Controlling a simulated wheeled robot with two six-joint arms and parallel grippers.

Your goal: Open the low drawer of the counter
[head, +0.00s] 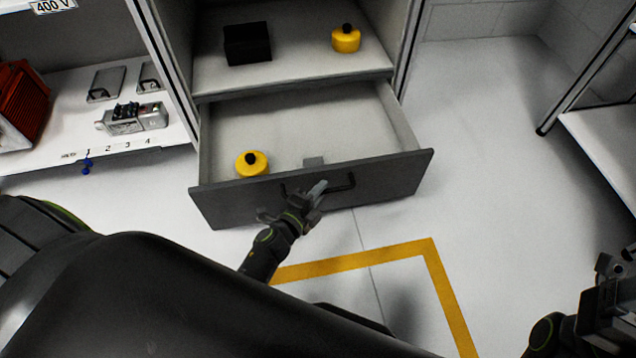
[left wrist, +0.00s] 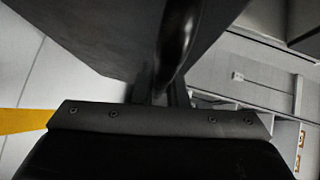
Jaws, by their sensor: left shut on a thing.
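The low drawer (head: 312,190) of the counter is pulled out, and its inside shows from above. A yellow round thing with a black knob (head: 251,163) and a small grey block (head: 313,162) are in it. My left gripper (head: 316,192) is at the drawer's dark bar handle (head: 340,184), shut on it. In the left wrist view the handle (left wrist: 178,40) runs between the fingers, close to the drawer front (left wrist: 110,35). My right gripper (head: 612,268) is at the right edge, away from the drawer; its fingers are too unclear to tell their state.
Above the drawer, a shelf (head: 290,78) holds a black box (head: 247,43) and another yellow thing (head: 346,39). A white bench (head: 60,150) with devices stands left, another table (head: 605,140) right. Yellow tape (head: 430,262) marks the open floor.

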